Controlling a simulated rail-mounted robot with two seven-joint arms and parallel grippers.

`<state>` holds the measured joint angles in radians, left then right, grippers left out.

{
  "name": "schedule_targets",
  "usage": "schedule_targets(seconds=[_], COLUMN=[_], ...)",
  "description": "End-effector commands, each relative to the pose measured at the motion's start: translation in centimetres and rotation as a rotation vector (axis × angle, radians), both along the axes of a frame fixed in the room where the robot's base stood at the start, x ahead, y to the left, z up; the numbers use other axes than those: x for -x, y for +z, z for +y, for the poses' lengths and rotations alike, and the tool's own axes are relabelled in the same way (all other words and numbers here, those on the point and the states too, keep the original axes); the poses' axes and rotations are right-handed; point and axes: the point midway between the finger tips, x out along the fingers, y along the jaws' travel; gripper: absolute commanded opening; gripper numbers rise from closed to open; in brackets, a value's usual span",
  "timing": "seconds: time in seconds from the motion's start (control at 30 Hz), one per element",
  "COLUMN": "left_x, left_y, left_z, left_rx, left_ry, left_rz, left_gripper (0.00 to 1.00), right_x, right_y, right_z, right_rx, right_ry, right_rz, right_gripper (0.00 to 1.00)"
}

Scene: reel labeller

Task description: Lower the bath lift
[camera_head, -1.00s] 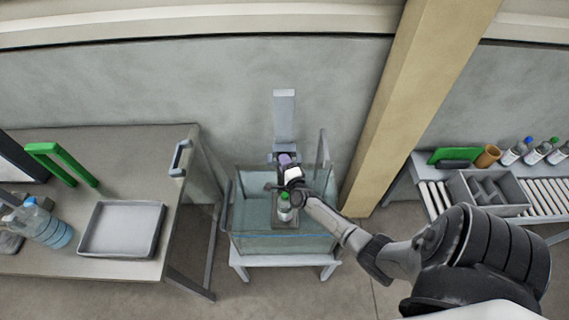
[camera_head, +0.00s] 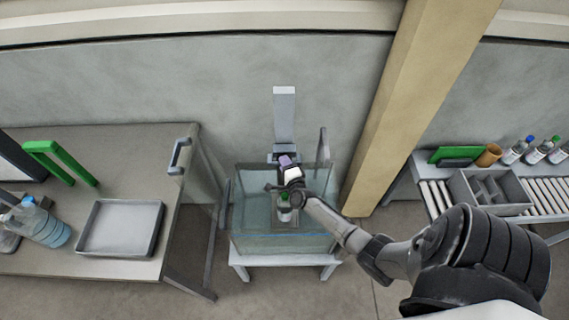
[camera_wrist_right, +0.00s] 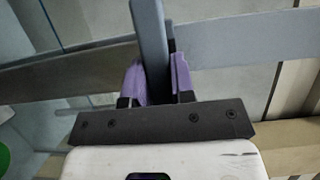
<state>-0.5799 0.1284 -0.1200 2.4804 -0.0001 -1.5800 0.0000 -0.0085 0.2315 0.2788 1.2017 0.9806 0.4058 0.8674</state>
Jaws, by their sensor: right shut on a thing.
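The bath is a clear tank (camera_head: 247,243) of bluish water on a low white stand. The lift's grey post (camera_head: 284,118) rises behind it. A small platform with a green-capped bottle (camera_head: 285,212) sits inside the tank; the bottle looks at least partly under water. My right gripper (camera_head: 285,160) is over the tank's back part, by the foot of the post. In the right wrist view its purple fingers (camera_wrist_right: 157,82) are shut on a grey bar (camera_wrist_right: 150,45), which appears to be the lift's handle. My arm hides part of the platform. My left gripper is not in view.
A table at left holds a grey tray (camera_head: 121,228), water bottles (camera_head: 38,222) and a green handle-shaped frame (camera_head: 60,162). At right, a roller table carries a divided grey box (camera_head: 487,192) and several bottles. A tan pillar (camera_head: 410,105) stands right of the tank.

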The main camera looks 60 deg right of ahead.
Motion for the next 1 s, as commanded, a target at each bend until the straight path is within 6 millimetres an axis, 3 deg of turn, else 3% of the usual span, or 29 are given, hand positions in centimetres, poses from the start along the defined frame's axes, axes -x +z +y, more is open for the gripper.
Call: schedule_targets(seconds=[0.03,0.53,0.97,1.0], left_x=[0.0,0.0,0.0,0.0], left_y=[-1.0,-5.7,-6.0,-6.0], left_z=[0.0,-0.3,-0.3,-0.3], left_rx=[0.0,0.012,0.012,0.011], left_ry=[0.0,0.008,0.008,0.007], left_rz=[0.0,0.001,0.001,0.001], left_gripper=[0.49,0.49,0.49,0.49], right_x=[0.0,0.0,0.0,0.0], right_y=[-1.1,-6.1,-6.3,-6.3], right_z=[0.0,0.0,0.0,0.0], right_rx=[0.0,-0.002,-0.002,-0.001], right_ry=[0.0,0.0,0.0,0.0], right_rz=[0.002,0.002,0.002,0.002], right_gripper=[0.0,0.0,0.0,0.27])
